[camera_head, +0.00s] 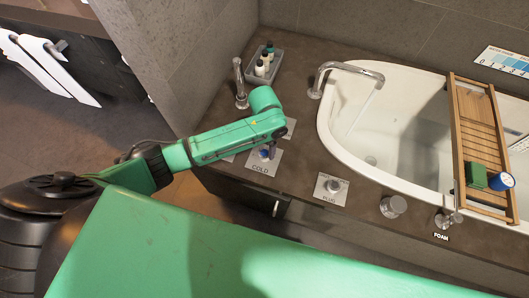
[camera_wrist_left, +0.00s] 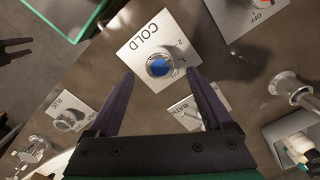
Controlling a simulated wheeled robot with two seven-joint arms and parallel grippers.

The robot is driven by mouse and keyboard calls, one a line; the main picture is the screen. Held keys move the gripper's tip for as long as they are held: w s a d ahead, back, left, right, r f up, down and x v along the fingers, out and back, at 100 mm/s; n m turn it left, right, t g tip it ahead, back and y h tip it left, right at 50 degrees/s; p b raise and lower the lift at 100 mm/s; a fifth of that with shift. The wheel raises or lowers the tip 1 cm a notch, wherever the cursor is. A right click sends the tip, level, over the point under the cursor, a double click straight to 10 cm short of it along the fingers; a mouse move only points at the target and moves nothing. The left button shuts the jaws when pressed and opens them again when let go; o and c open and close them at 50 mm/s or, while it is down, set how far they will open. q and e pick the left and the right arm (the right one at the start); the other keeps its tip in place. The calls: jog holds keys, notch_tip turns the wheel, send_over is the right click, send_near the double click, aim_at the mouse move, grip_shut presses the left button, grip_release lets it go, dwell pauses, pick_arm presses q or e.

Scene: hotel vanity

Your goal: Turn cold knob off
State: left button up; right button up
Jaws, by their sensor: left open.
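The cold knob (camera_wrist_left: 159,66) has a blue cap and a silver ring. It sits on a white plate (camera_wrist_left: 134,47) marked COLD, with number marks beside the knob. In the head view this plate (camera_head: 261,168) lies on the dark counter, and the blue knob (camera_head: 264,154) is partly covered by my left gripper. My left gripper (camera_wrist_left: 160,76) is open and empty, with one finger on each side of the knob. Contact with the knob cannot be made out. A dark two-pronged shape at the left edge of the left wrist view may be my right gripper.
A plug knob (camera_head: 333,186) and a round knob (camera_head: 393,206) stand to the right in the head view. A spout (camera_head: 345,67) reaches over the white tub (camera_head: 350,125). A tray with small bottles (camera_head: 263,67) and a slim faucet (camera_head: 239,85) stand behind.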

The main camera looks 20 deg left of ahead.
aim_at(264, 152)
pick_arm(q)
notch_tip(264, 152, down, 5)
jog(key=shift+f+b, duration=0.1)
jog(key=shift+b, duration=0.2)
grip_shut()
